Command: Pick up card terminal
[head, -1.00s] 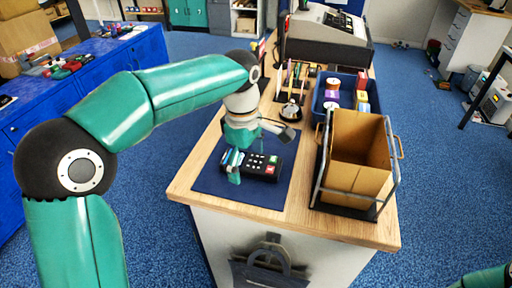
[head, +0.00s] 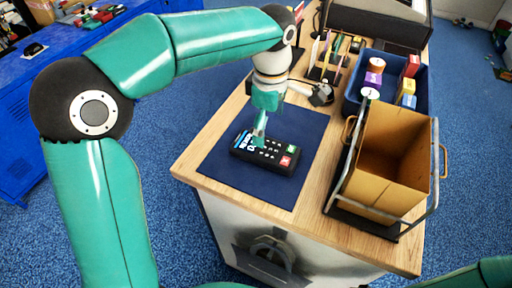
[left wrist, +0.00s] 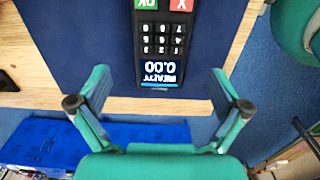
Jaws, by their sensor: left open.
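The card terminal (head: 268,153) is a black handset with white keys, a red key and a green key. It lies on a dark blue mat (head: 222,172) on the wooden counter. My left gripper (head: 260,132) is over its display end in the head view, partly hiding it. In the left wrist view the terminal (left wrist: 160,45) shows its lit display, between and beyond the open fingers of the left gripper (left wrist: 158,92). The fingers appear apart from it. Only a piece of my right arm shows at the head view's bottom right; its gripper is out of view.
A pen rack (head: 327,72) and a cash register (head: 375,22) stand farther back. The mat's front part is clear.

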